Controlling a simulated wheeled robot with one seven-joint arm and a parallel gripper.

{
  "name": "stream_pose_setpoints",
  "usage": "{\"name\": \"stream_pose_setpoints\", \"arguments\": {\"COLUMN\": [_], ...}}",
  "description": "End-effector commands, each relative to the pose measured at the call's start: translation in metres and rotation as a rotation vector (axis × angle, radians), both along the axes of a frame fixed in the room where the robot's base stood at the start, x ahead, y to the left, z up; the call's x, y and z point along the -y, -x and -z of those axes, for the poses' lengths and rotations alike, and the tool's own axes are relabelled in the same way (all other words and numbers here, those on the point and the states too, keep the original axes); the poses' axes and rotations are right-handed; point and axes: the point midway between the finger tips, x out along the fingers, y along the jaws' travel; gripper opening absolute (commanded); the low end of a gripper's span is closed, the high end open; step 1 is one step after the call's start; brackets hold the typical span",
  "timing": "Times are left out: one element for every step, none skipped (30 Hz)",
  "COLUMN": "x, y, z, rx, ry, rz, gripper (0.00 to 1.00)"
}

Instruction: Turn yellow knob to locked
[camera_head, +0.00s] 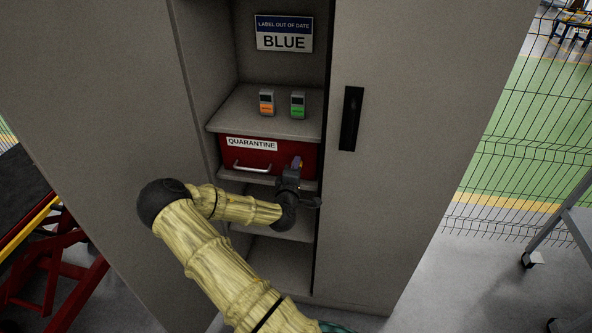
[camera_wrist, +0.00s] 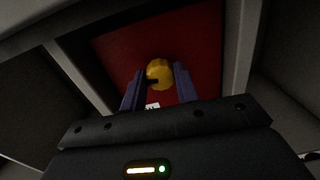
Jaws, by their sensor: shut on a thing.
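The yellow knob (camera_wrist: 159,72) sits on the front of a red drawer (camera_wrist: 112,47) in the wrist view. A dark mark shows on the knob's left side. My gripper (camera_wrist: 161,80) is shut on the knob, with one dark finger on each side of it. In the head view the red drawer (camera_head: 268,158) carries a "QUARANTINE" label (camera_head: 252,144) and a metal handle (camera_head: 252,169). My gripper (camera_head: 294,168) is at the drawer's right side there and mostly covers the knob. A small white label (camera_wrist: 152,106) shows below the knob, partly hidden.
The drawer is inside a grey cabinet, below a shelf (camera_head: 240,110) with an orange device (camera_head: 266,102) and a green device (camera_head: 298,105). A closed cabinet door (camera_head: 420,130) with a black handle (camera_head: 351,118) stands right of the opening. A "BLUE" sign (camera_head: 284,34) hangs above.

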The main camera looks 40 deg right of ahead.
Motion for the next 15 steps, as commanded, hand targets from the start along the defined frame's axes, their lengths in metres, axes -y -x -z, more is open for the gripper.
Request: {"name": "stream_pose_setpoints", "arguments": {"x": [-0.0013,-0.0013,-0.0012,-0.001,-0.0009,-0.001,-0.0011,-0.0013,-0.0013,-0.0011,-0.0011,-0.0009,-0.0008,-0.0008,-0.0007], "y": [-0.0008,-0.0009,-0.0008,-0.0007,-0.0006,-0.0007,-0.0008,-0.0008,-0.0008,-0.0008,-0.0007,-0.0007,-0.0006,-0.0006,-0.0005], "z": [0.0013,0.0012,0.0015,0.0015,0.0014,0.0011,0.001,0.0011,0.001,0.001,0.0009,0.0008,0.0007,0.0008,0.0007], "rx": [-0.028,-0.044,-0.063,-0.078,-0.09,-0.104,-0.115,-0.124,-0.134,-0.141,-0.147,-0.154,-0.157,-0.161,-0.163], "ry": [0.023,0.036,0.052,0.064,0.075,0.087,0.096,0.104,0.113,0.119,0.124,0.13,0.133,0.135,0.137], "rz": [-0.004,-0.003,-0.004,-0.003,-0.003,-0.002,-0.002,-0.003,-0.003,-0.003,-0.002,-0.003,-0.003,-0.002,-0.002], "gripper": [0.08,0.08,0.08,0.08,0.08,0.08,0.08,0.08,0.08,0.08,0.08,0.08,0.08,0.08,0.08]}}
